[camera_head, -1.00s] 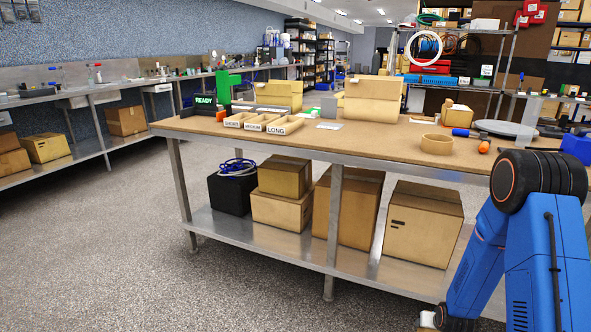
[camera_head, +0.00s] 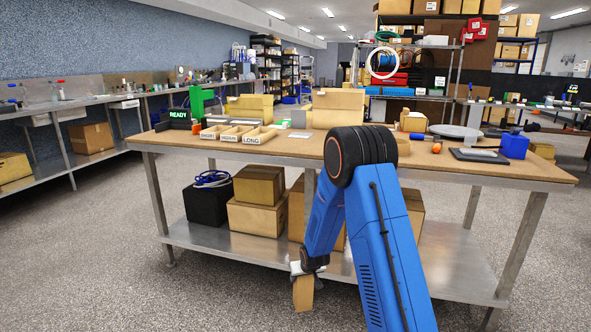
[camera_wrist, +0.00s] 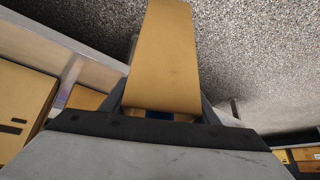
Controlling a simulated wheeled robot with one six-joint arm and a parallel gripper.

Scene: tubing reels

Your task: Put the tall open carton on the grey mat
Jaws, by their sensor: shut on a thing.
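My gripper (camera_head: 302,276) hangs low in front of the workbench, below the tabletop, and is shut on a tan carton (camera_head: 303,295). In the wrist view the carton (camera_wrist: 165,55) sits between the two fingers, a long plain tan face stretching away from the palm. Its open end cannot be made out.
The workbench (camera_head: 283,152) stands ahead; its lower shelf (camera_head: 450,262) holds boxes and a black crate (camera_head: 207,203). On top are labelled trays (camera_head: 238,134), a large carton (camera_head: 338,108), a dark flat device (camera_head: 478,155) and a blue block (camera_head: 514,146). My arm hides part of the tabletop.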

